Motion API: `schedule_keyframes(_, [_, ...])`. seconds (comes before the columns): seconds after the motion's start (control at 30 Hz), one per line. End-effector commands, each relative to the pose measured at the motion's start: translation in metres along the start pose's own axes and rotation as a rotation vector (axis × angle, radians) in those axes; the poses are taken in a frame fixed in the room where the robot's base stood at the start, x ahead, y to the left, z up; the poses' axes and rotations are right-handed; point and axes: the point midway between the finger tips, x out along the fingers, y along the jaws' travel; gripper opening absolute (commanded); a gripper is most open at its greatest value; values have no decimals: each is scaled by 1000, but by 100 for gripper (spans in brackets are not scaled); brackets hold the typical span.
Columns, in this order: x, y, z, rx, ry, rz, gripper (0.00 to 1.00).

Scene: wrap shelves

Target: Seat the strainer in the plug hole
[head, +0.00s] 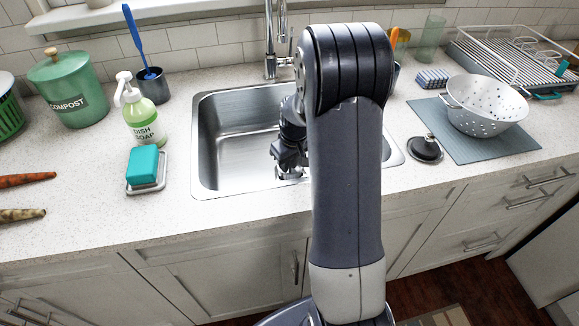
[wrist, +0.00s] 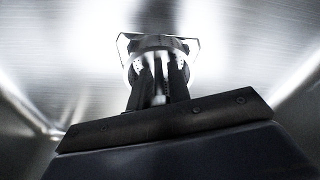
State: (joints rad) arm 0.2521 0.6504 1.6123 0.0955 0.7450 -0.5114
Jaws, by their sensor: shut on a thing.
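My gripper (head: 289,160) is down inside the steel sink basin (head: 232,158), low over its floor near the front. In the wrist view my gripper (wrist: 160,85) points away from the camera, its fingers shut on the strainer (wrist: 158,42). The strainer is a small round metal piece with a rim, seen partly behind the fingers. In the head view only a shiny bit shows below the fingers. The plug hole is not visible; my arm and gripper cover much of the basin. I cannot tell whether the strainer touches the basin floor.
The faucet (head: 271,45) stands behind the basin. A soap bottle (head: 143,112) and a teal sponge (head: 144,165) on a dish are at the left.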

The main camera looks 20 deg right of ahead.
Motion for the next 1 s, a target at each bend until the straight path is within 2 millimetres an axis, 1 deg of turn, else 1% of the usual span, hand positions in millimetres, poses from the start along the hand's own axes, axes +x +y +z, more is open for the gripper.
schedule_keyframes(0.03, [9,0,2,0,-5,-2,0])
schedule_keyframes(0.1, [14,0,3,1,-2,-1,0])
schedule_keyframes(0.3, [14,0,2,1,0,0,0])
schedule_keyframes(0.43, [18,0,3,1,0,0,0])
schedule_keyframes(0.47, [18,0,3,1,0,0,19])
schedule_keyframes(0.57, [16,0,3,1,0,0,27])
schedule_keyframes(0.87, [13,0,2,1,0,0,27])
schedule_keyframes(0.97, [4,0,1,1,2,1,27])
schedule_keyframes(1.0, [-3,0,1,1,3,1,27])
